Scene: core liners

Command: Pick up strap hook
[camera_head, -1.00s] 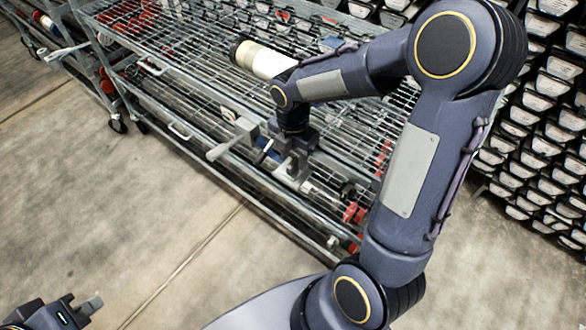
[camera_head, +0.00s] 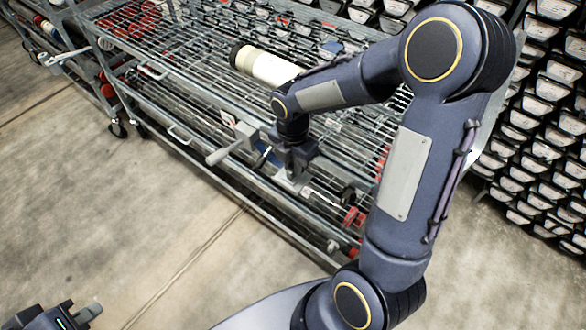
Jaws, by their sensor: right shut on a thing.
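My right gripper (camera_head: 290,180) reaches down at the front edge of the wire-mesh cart (camera_head: 205,82). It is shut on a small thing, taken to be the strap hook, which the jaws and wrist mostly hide. A blue strap-like piece with a dark thin part (camera_head: 266,155) shows just left of the gripper. My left gripper (camera_head: 80,316) is low at the bottom left corner, over the floor and away from the cart; its finger opening is not clear.
A grey clamp with a handle (camera_head: 232,143) sits on the cart's front rail, close left of my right gripper. A cream cylinder (camera_head: 265,66) lies on the mesh behind. Racks of stacked trays (camera_head: 545,130) stand at the right. The concrete floor (camera_head: 120,225) in front is clear.

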